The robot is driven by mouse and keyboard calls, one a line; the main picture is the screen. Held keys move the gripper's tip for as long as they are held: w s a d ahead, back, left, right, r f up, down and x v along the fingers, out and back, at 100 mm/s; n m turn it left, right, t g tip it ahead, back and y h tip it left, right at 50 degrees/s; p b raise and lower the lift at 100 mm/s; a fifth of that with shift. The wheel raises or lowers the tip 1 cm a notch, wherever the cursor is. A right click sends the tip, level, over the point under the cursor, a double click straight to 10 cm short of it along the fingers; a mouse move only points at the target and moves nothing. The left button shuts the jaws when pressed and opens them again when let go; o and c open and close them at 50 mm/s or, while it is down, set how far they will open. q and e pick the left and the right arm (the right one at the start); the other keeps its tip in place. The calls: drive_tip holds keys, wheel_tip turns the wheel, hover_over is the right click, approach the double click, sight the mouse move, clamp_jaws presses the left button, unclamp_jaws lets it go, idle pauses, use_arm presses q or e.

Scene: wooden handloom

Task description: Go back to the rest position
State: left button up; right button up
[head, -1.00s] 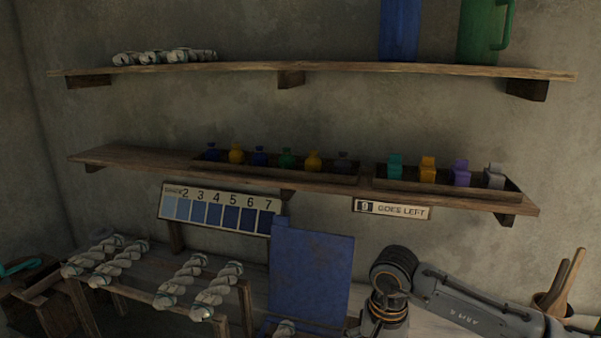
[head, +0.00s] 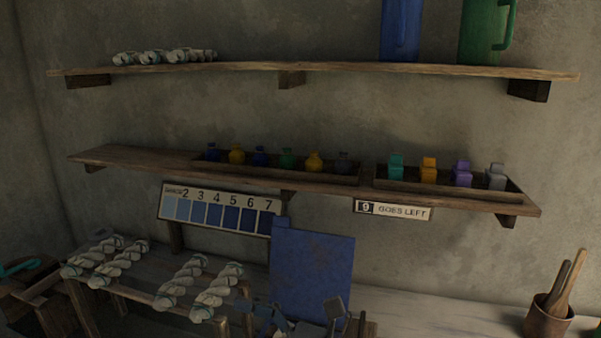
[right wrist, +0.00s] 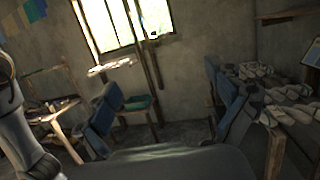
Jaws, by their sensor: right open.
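My right gripper (head: 300,314) shows at the bottom of the head view, in front of the blue board (head: 312,268). Its two fingers stand apart with nothing between them. In the right wrist view the gripper (right wrist: 160,98) is also open and empty, with its blue-grey fingers spread against the room. A rack with white twisted skeins (right wrist: 278,88) lies at the right of that view, close to the right finger. My left gripper is in neither view.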

drive_tip(key=w+d+f+m+t+h, duration=0.1)
drive_tip(key=w+d+m+t+h, duration=0.3)
drive_tip(key=d+m+t+h, duration=0.75)
drive_tip(key=w+d+f+m+t+h, duration=0.2)
drive_tip(key=w+d+m+t, duration=0.35)
drive_tip(key=m, duration=1.35)
drive_tip(key=s+d+f+m+g+h, duration=0.3)
drive_tip(key=d+f+m, duration=0.2)
drive_tip(key=f+m, duration=0.15)
drive_tip(key=s+d+f+m+g+h, duration=0.2)
drive_tip(key=d+f+m+g+h, duration=0.15)
drive_tip(key=f+m, duration=0.35)
drive_tip(key=s+d+f+m+g, duration=0.2)
drive_tip(key=s+f+m+g, duration=0.25)
drive_tip(key=s+f, duration=0.5)
drive_tip(key=s+d+f+m+g, duration=0.3)
drive_tip(key=s+f+g, duration=0.25)
drive_tip(key=s, duration=0.65)
wheel_tip(320, 180, down, 27)
drive_tip(key=g+b, duration=0.1)
drive_tip(key=s+d+f+n+g+b, duration=0.1)
drive_tip(key=s+d+f, duration=0.1)
drive_tip(key=s+f, duration=1.5)
drive_tip(key=shift+s+d+f+h+b, duration=0.3)
drive_tip(key=shift+s+d+f, duration=0.1)
drive_tip(key=shift+f, duration=0.1)
